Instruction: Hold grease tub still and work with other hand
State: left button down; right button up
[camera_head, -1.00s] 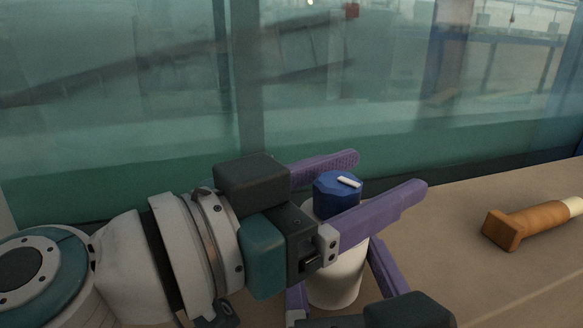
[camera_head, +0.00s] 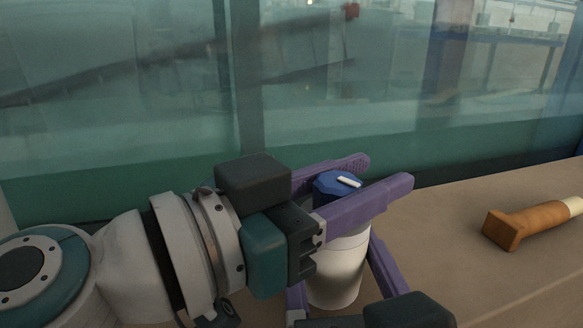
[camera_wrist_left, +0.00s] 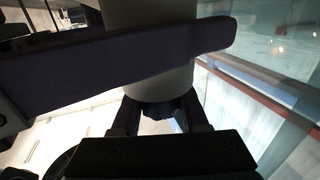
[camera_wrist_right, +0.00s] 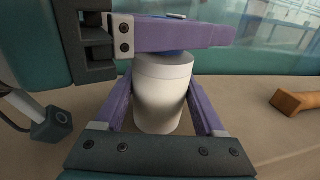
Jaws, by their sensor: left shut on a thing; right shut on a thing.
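The grease tub (camera_head: 335,265) is a white round tub standing upright on the tan bench top, with a faceted blue lid (camera_head: 336,186) bearing a short white mark. My left gripper (camera_head: 380,174) comes in from the left, its purple fingers shut on the lid from both sides. In the left wrist view the lid (camera_wrist_left: 170,109) looks dark between its fingers. My right gripper (camera_wrist_right: 160,110) is below, its purple fingers shut around the tub's white body (camera_wrist_right: 165,85). In the head view the near left finger hides part of the tub's upper edge.
A wooden-handled tool (camera_head: 535,222) with a blocky brown end and a pale part lies on the bench top (camera_head: 460,265) to the right, apart from the tub. The glass flume wall (camera_head: 330,90) stands close behind. The bench between tub and tool is clear.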

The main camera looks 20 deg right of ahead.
pick_arm(q)
jog(key=shift+f+t, duration=0.1)
jog(key=shift+t, duration=0.2)
jog(key=shift+w+a+f+n+t+y, duration=0.1)
jog(key=shift+w+n+t+y, duration=0.1)
jog(key=shift+n+t+y, duration=0.95)
jog(key=shift+w+n+t+y, duration=0.1)
jog(key=shift+n+t+y, duration=0.25)
jog(key=shift+n+t, duration=0.6)
jog(key=shift+w+a+n+t+y, duration=0.15)
jog(key=shift+n+t+y, duration=0.2)
jog(key=shift+t, duration=0.25)
jog(key=shift+c, duration=2.1)
grip_release()
jog(key=shift+r, duration=0.2)
jog(key=v, duration=1.2)
